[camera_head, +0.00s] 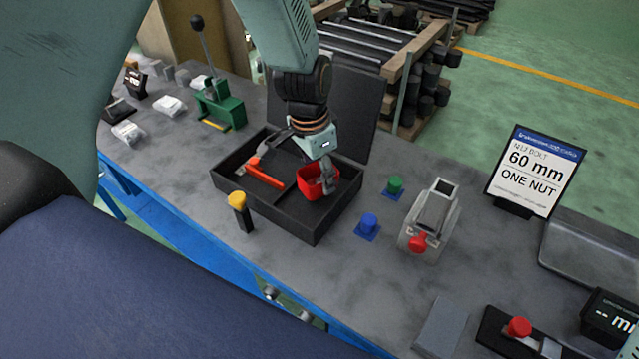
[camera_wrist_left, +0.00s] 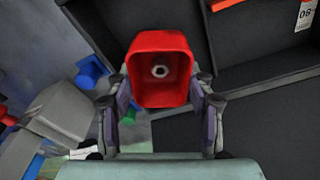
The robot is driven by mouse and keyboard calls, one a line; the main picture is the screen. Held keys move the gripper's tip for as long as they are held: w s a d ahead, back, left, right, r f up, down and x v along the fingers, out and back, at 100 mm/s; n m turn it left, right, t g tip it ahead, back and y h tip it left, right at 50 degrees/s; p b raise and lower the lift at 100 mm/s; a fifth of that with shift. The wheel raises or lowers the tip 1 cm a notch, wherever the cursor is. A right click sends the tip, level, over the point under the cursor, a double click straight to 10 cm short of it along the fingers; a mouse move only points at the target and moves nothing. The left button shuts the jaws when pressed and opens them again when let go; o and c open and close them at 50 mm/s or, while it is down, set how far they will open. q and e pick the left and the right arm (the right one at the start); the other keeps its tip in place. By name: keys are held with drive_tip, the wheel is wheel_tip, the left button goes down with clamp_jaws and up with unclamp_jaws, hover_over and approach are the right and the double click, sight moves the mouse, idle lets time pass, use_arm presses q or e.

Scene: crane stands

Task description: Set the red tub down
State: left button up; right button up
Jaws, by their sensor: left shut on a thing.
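The red tub (camera_head: 310,183) is at the right compartment of the open black case (camera_head: 318,231) in the head view. My left gripper (camera_head: 329,176) reaches down from above and is shut on the tub's wall. In the left wrist view the red tub (camera_wrist_left: 160,49) sits between the two fingers of the left gripper (camera_wrist_left: 160,93), open side facing the camera. A small round grey piece (camera_wrist_left: 160,71) shows inside it. I cannot tell whether the tub touches the case floor. My right gripper is not in view.
A yellow-topped black post (camera_head: 239,208) stands before the case. Blue (camera_head: 368,224) and green (camera_head: 394,187) knobs and a grey device with a red button (camera_head: 426,230) stand to its right. The case lid stands open behind.

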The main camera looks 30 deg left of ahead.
sight(316, 181)
use_arm(q)
drive_tip(key=f, duration=0.1)
drive_tip(key=s+a+f, duration=0.1)
drive_tip(key=f, duration=0.1)
drive_tip(key=shift+s, duration=0.1)
drive_tip(key=shift+f, duration=0.25)
drive_tip(key=shift+w+d+f, duration=0.15)
drive_tip(key=shift+w+d, duration=0.25)
drive_tip(key=shift+w, duration=0.2)
drive_tip(key=o, duration=0.7)
drive_tip(key=shift+s, duration=0.15)
drive_tip(key=o, duration=0.3)
drive_tip(key=shift+s+a, duration=0.3)
drive_tip(key=shift+a, duration=0.05)
drive_tip(key=shift+o, duration=0.8)
drive_tip(key=shift+w+d, duration=0.25)
drive_tip(key=shift+w, duration=0.15)
drive_tip(key=r, duration=0.4)
drive_tip(key=s+r, duration=0.1)
drive_tip(key=r, duration=0.3)
drive_tip(key=a+r, duration=0.1)
drive_tip(key=r, duration=0.3)
drive_tip(key=shift+s+r+p, duration=0.15)
drive_tip(key=shift+s+p, duration=0.2)
drive_tip(key=shift+w+d, duration=0.1)
drive_tip(key=shift+w, duration=0.05)
